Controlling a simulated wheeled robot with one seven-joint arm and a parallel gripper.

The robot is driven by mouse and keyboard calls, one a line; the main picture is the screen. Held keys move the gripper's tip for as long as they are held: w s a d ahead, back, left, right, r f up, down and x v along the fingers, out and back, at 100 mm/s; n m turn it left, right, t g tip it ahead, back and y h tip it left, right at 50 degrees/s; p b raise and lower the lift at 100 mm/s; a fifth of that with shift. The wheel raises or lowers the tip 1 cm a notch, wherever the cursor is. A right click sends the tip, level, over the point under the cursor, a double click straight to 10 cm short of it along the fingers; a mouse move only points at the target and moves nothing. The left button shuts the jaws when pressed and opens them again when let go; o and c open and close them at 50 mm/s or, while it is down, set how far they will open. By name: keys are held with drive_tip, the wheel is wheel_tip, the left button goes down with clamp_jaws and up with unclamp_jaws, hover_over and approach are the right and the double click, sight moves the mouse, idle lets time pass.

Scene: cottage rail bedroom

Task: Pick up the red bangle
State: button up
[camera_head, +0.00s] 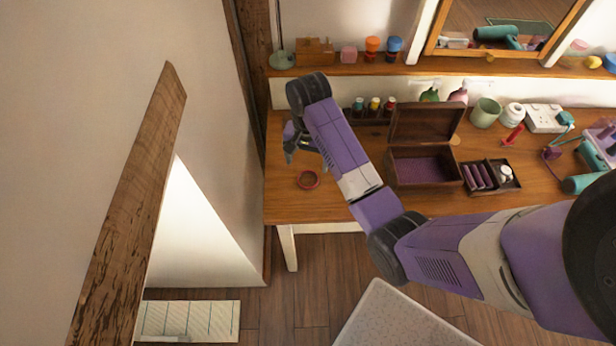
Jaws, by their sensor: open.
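The red bangle (308,180) lies flat on the wooden desk (290,206), near its left end and front edge. My gripper (289,157) is above the desk's left end, up and to the left of the bangle in the picture, and apart from it. The gripper is open, with nothing seen between its fingers. My purple arm reaches in from the right and covers part of the desk just right of the bangle. The bangle itself is in full view.
An open wooden box (420,166) with purple lining stands right of my arm, beside a dark tray (491,177). Small bottles (374,105) stand at the back under a shelf (350,68). A wall and sloping wooden rail (130,200) are on the left. The desk around the bangle is clear.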

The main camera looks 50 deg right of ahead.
sight(308, 182)
drive_tip(key=shift+s+f, duration=0.2)
drive_tip(key=shift+f, duration=0.3)
wheel_tip(308, 182, down, 7)
drive_tip(key=shift+r+p, duration=0.2)
drive_tip(key=shift+p, duration=0.35)
drive_tip(key=shift+c, duration=0.4)
drive_tip(key=c, duration=1.4)
drive_tip(key=shift+o, duration=0.2)
drive_tip(key=shift+r, duration=0.15)
